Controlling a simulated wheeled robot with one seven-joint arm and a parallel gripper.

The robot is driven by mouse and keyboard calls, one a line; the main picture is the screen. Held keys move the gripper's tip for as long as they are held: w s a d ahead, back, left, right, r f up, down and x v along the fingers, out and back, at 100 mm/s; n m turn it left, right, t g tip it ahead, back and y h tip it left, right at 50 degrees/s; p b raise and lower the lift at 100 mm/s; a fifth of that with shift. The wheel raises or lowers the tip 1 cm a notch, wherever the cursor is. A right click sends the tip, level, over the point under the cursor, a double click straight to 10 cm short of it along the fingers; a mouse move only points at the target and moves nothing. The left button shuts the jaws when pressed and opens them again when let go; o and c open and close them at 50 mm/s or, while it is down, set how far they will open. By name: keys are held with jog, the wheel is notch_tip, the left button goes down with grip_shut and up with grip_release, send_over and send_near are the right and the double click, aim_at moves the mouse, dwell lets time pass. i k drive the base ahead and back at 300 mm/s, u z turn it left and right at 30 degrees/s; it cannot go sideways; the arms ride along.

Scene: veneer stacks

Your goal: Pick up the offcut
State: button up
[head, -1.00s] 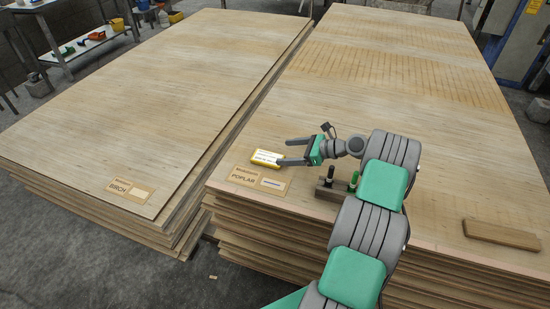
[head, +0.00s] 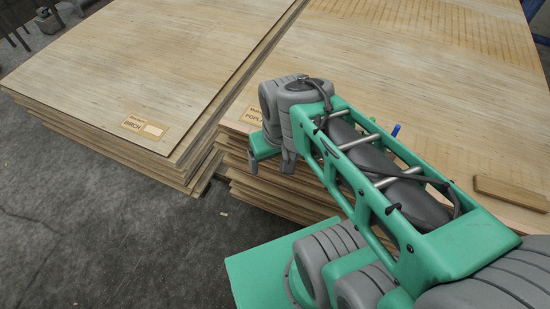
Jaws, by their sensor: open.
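A small pale piece of wood, which looks like the offcut (head: 224,214), lies on the grey floor in front of the stacks, near the gap between them. My gripper (head: 271,168) points downward with its fingers apart and empty. In the picture it is above and to the right of the offcut, in front of the poplar stack's near left corner. It is clearly apart from the offcut.
The birch stack (head: 165,80) is at left and the poplar stack (head: 470,110) at right, with a narrow gap between. A brown wooden block (head: 511,193) lies on the poplar stack. Blue and green pen tops (head: 396,130) show behind my arm. Floor at lower left is clear.

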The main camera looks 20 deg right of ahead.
aim_at(533, 201)
jog(key=u, duration=1.45)
jog(key=k, duration=0.9)
jog(key=z, duration=1.45)
